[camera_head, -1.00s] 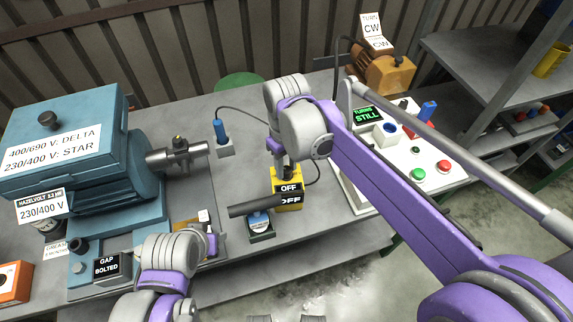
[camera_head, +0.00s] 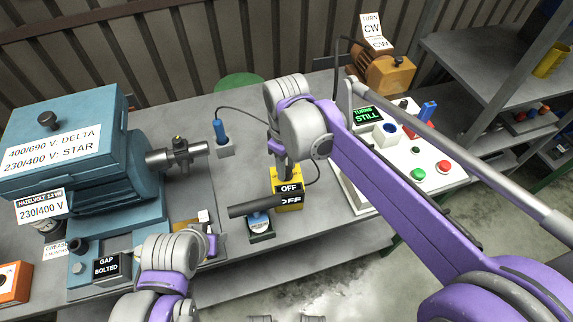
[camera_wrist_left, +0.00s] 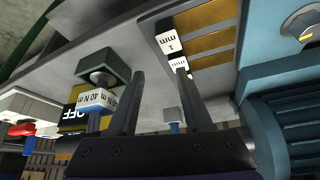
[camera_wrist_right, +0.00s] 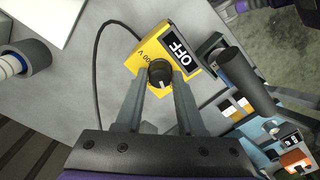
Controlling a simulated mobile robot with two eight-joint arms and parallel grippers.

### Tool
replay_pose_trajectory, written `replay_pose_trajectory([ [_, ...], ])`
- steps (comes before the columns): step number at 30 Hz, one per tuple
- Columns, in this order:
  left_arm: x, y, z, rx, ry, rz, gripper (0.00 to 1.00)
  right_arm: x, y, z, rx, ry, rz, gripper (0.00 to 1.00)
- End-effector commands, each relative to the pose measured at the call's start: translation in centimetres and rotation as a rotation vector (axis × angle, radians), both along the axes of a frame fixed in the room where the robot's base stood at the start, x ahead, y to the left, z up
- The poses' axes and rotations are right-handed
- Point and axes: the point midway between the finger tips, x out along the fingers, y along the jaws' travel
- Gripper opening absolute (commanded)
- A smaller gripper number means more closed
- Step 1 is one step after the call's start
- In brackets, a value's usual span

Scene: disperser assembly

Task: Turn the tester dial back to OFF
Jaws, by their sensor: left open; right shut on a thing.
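The yellow tester (camera_head: 288,201) stands on the bench with its display reading OFF. In the right wrist view the tester (camera_wrist_right: 141,62) shows its black round dial (camera_wrist_right: 160,72), with a pale mark on it. My right gripper (camera_head: 287,176) reaches down on the tester from above. Its two fingers (camera_wrist_right: 160,86) are closed on the sides of the dial. My left gripper (camera_head: 208,243) is open and empty near the bench's front, away from the tester. In the left wrist view its fingers (camera_wrist_left: 158,84) are well apart. The tester also shows there, partly hidden (camera_wrist_left: 75,122).
A dark cylinder (camera_head: 252,206) on a green-based stand is close in front of the tester. The blue motor (camera_head: 70,150) fills the left. The white panel (camera_head: 400,160) with buttons, its screen reading TURNS STILL, is to the right. A cable runs behind the tester.

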Motion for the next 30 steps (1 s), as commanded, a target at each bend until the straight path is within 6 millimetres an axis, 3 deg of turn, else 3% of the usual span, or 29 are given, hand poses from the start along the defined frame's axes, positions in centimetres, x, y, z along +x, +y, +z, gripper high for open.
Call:
replay_pose_trajectory([
  [1, 0.0, 0.0, 0.0, 0.000, 0.000, 0.000, 0.50, 0.0, 0.0, 0.0, 0.000, 0.000, 0.000, 0.43],
  [5, 0.0, 0.0, 0.0, 0.000, 0.000, 0.000, 0.50, 0.0, 0.0, 0.0, 0.000, 0.000, -0.001, 0.66],
  [6, 0.0, 0.0, 0.0, 0.000, 0.000, 0.000, 0.50, 0.0, 0.0, 0.0, 0.000, 0.000, -0.001, 0.68],
  [17, 0.0, 0.0, 0.1, 0.000, 0.000, 0.000, 0.50, 0.0, 0.0, 0.7, 0.000, 0.000, -0.001, 0.68],
  [30, 0.3, 0.0, 0.8, 0.000, -0.005, 0.000, 0.50, 0.0, 0.0, 8.7, 0.001, -0.001, -0.001, 0.68],
])
